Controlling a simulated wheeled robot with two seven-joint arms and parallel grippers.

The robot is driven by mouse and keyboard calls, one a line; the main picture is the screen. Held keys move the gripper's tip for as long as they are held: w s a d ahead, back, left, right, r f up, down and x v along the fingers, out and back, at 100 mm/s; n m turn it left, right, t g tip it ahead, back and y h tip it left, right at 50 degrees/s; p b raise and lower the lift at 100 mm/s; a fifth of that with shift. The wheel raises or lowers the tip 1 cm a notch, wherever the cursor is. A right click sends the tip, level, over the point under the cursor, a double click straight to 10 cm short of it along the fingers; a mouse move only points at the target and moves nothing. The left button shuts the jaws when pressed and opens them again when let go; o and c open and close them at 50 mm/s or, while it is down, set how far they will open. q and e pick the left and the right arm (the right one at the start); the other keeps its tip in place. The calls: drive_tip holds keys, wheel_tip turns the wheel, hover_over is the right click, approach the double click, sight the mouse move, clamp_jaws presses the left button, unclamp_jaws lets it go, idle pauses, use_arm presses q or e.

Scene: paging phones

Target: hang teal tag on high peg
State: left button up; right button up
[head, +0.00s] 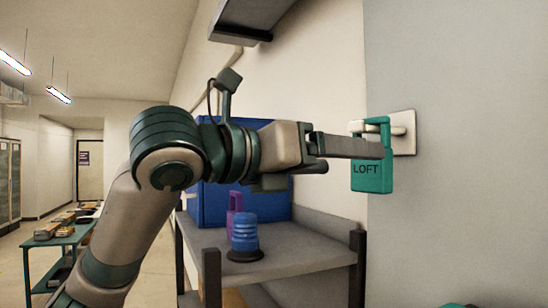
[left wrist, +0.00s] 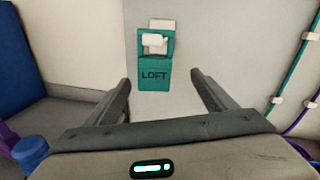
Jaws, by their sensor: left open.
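The teal tag (head: 371,178), marked LOFT, hangs by its top loop on the white peg (head: 400,125) on the wall. It also shows in the left wrist view, where the tag (left wrist: 153,75) is upright below the peg (left wrist: 155,41). My left gripper (head: 378,148) reaches in from the left at the tag's height. In the left wrist view my left gripper (left wrist: 160,85) is open, with one finger on each side of the tag and clear space between. My right gripper is not in view.
A grey shelf (head: 300,250) below holds a blue ribbed object (head: 244,234), a purple tag-like piece (head: 234,203) and a large blue box (head: 215,205). A dark overhead shelf (head: 245,15) is above. Teal and purple cables (left wrist: 300,90) run down the wall at right.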

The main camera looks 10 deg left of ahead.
use_arm(q)
drive_tip(key=v, duration=1.1)
drive_tip(key=shift+s, duration=0.15)
drive_tip(key=shift+a, duration=0.1)
